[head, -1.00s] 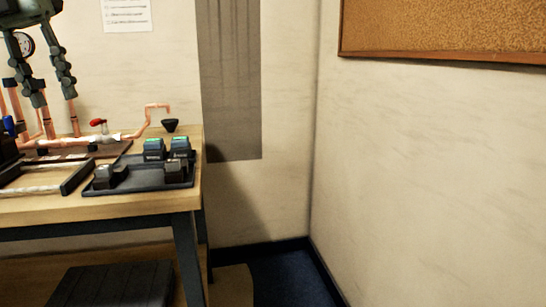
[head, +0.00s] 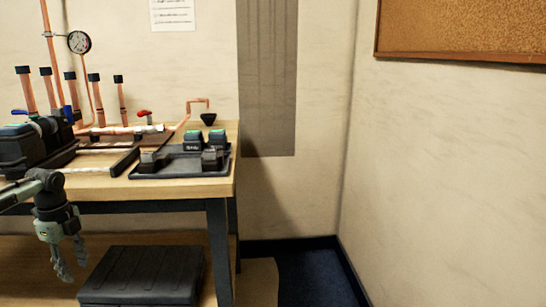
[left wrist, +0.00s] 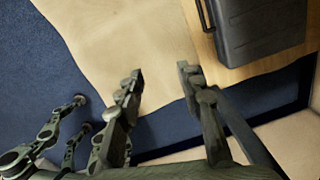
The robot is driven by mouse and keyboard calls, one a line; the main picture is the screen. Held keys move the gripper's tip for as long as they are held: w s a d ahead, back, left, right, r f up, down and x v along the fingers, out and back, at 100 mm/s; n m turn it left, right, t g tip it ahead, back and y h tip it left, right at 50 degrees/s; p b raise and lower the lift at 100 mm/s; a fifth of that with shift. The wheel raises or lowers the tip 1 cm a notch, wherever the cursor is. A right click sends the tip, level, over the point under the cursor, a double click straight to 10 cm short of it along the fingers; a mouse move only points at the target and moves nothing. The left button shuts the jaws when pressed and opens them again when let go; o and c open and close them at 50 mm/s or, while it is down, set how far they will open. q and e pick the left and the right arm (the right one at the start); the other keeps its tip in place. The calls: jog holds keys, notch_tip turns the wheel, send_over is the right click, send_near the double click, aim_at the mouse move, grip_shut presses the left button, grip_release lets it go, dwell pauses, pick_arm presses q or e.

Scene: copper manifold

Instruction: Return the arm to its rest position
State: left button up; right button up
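My left gripper (head: 72,266) hangs in front of the workbench, below the tabletop edge at the lower left, fingers pointing down. In the left wrist view its fingers (left wrist: 160,76) stand apart with nothing between them. A second gripper, which looks like my right one (left wrist: 82,114), shows at the lower left of the left wrist view. Its fingers look apart and empty. It is out of the head view. The copper manifold (head: 93,131), with several capped upright pipes and a round gauge (head: 79,42), stands on the bench.
The workbench (head: 185,190) holds a black tray (head: 180,170) with small dark blocks and a dark machine (head: 20,150) at the left. A dark case (head: 145,275) lies on the lower shelf; it also shows in the left wrist view (left wrist: 262,30). Floor right of the bench is clear.

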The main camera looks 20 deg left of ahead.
pick_arm(q)
jog(key=s+d+f+n, duration=0.2)
jog(key=s+d+f, duration=0.15)
jog(key=f, duration=0.65)
jog(key=s+d+f+n+y, duration=0.1)
jog(key=s+d+f+n, duration=0.3)
jog(key=f, duration=0.5)
jog(key=s+d+f+n, duration=0.1)
jog(key=s+d+f, duration=0.3)
jog(key=f, duration=0.6)
jog(key=d+f+n+t, duration=0.1)
jog(key=d+f+n, duration=0.2)
jog(key=d, duration=1.1)
jog(key=d+f+n+t, duration=0.1)
jog(key=d+f+n, duration=0.1)
jog(key=d+f, duration=0.6)
jog(key=d, duration=0.6)
jog(key=shift+w+d+n, duration=0.15)
jog(key=shift+d+n, duration=0.1)
jog(key=shift+n, duration=0.15)
